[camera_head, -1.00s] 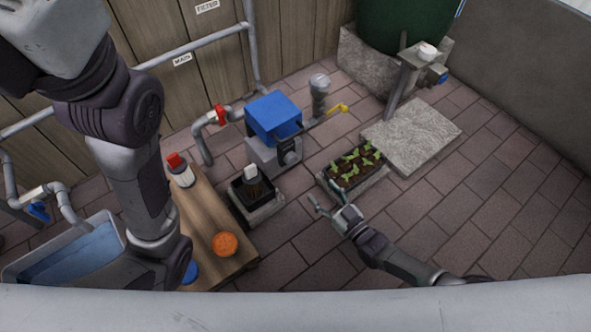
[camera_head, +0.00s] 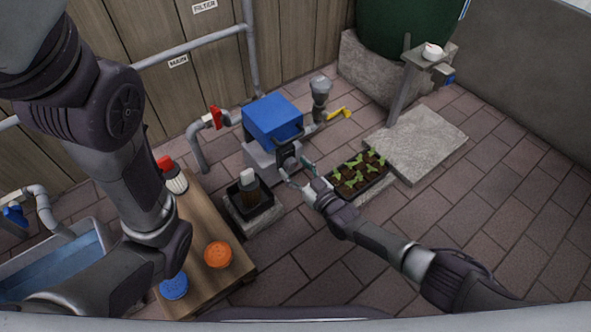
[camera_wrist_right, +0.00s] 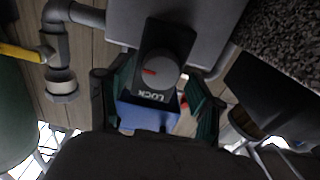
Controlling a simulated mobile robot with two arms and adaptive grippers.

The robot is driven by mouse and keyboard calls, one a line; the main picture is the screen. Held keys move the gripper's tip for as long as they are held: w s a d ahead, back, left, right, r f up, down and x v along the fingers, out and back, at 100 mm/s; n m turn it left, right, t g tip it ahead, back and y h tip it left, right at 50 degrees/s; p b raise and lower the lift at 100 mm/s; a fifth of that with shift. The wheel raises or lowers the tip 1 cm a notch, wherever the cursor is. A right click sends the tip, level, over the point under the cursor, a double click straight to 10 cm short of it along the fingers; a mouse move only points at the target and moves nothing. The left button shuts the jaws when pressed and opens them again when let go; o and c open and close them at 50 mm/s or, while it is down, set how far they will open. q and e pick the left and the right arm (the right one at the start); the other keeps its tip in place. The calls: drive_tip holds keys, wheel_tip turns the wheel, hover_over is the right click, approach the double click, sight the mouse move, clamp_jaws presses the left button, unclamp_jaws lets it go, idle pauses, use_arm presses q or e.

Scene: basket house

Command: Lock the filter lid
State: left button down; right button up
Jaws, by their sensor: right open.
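The filter is a grey box (camera_head: 262,158) with a blue lid (camera_head: 272,120) over it. The blue lid also shows in the right wrist view (camera_wrist_right: 145,117). On the box's front is a round grey knob (camera_wrist_right: 158,70) with a red mark, on a dark plate labelled LOCK (camera_wrist_right: 150,96). The red mark points left in that view, away from the label. My right gripper (camera_head: 292,181) is open at the box's front. In the wrist view its green-lined fingers (camera_wrist_right: 157,108) stand either side of the plate; contact cannot be told. My left gripper is out of view.
A seedling tray (camera_head: 357,175) sits right of my right gripper. A black container (camera_head: 249,197) stands left of it. A wooden bench (camera_head: 230,270) holds an orange disc (camera_head: 218,255) and a blue disc (camera_head: 174,287). Pipes with a red valve handle (camera_head: 216,117) run behind.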

drive_tip(key=c, duration=1.1)
drive_tip(key=n, duration=0.4)
drive_tip(key=o, duration=1.1)
drive_tip(key=v, duration=1.2)
drive_tip(key=shift+s+a, duration=0.1)
